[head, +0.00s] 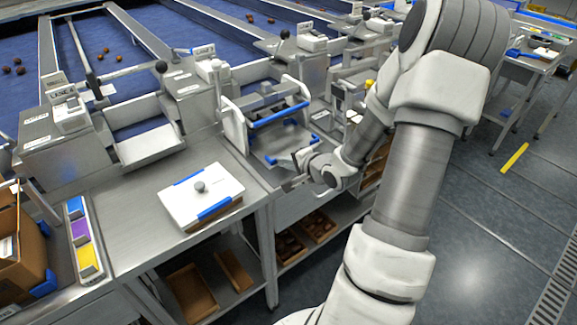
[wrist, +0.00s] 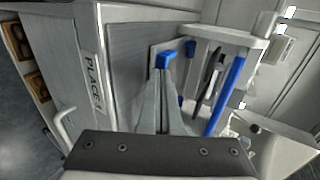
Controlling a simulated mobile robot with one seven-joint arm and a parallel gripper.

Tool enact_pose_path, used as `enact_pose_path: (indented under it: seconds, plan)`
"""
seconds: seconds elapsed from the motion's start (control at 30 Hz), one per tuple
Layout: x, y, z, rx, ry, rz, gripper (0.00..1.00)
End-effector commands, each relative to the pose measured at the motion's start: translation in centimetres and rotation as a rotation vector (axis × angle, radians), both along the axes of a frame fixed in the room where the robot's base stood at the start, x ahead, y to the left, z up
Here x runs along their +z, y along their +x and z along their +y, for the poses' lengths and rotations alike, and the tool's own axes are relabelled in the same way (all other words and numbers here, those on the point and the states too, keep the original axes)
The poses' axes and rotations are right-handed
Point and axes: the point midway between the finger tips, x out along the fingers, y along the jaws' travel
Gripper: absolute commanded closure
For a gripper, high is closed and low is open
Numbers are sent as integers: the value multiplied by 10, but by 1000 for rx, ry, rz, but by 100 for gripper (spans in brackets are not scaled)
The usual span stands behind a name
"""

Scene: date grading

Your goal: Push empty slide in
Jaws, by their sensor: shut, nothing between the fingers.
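A grey metal slide (head: 262,143) with blue pieces along its front edge sits low in a frame with white side panels, in the middle of the head view. I see nothing lying on its visible part. My gripper (head: 291,182) is at the front of this frame, by the slide's near edge. In the wrist view my gripper (wrist: 165,72) has its fingers together and empty. Their tips point at a blue piece (wrist: 166,60) on the slide's edge; I cannot tell whether they touch it. The slide's far part is hidden.
A blue bar (head: 280,114) crosses the frame above the slide. A white lidded box (head: 201,194) stands on the bench to the left.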

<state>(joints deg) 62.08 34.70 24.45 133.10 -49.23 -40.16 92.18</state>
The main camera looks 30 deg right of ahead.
Motion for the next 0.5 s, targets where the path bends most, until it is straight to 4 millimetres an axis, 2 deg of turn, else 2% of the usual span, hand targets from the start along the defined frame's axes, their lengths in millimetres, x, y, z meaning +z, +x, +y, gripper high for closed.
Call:
enact_pose_path:
  seconds: [0.27, 0.37, 0.5]
  plan:
    - [1, 3, 0, 1, 0, 0, 100]
    - [2, 17, 2, 4, 0, -1, 100]
    - [2, 48, 4, 3, 1, 0, 100]
